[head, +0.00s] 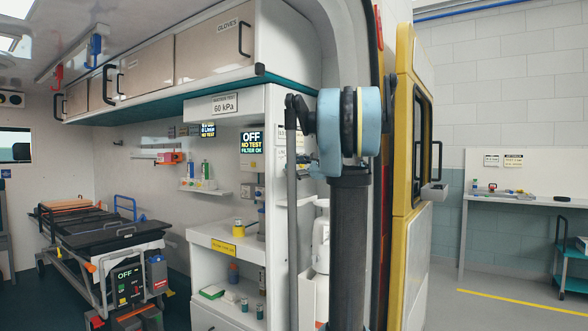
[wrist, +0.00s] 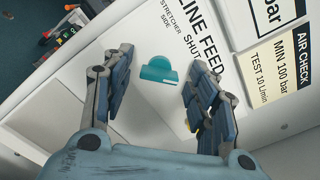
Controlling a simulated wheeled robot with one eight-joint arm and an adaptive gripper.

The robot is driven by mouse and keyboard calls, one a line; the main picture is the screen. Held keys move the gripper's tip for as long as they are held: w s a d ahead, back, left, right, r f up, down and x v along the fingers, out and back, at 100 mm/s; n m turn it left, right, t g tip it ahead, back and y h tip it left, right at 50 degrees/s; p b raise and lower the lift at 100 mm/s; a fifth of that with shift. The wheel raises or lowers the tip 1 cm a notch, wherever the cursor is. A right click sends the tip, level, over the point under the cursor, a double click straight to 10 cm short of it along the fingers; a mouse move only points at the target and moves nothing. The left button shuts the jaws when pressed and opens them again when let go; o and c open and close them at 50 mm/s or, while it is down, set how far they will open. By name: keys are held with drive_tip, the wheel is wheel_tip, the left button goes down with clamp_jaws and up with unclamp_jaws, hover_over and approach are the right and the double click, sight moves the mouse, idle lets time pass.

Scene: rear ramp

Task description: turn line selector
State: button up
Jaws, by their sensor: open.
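My gripper (wrist: 156,64) is open, with one finger to the left and one to the right of the knob. Neither finger appears to touch it; how far they stand above the panel is hard to tell.
In the head view, a stretcher (head: 100,240) stands left inside the vehicle. A cabinet with shelves (head: 235,245) is left of my arm, and a yellow-edged door (head: 404,140) is close on its right.

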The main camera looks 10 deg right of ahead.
drive_tip(key=c, duration=1.1)
drive_tip(key=shift+o, duration=0.2)
drive_tip(key=shift+n, duration=0.4)
drive_tip(key=n, duration=0.7)
drive_tip(key=shift+r+n, duration=0.1)
drive_tip(key=shift+n, duration=0.3)
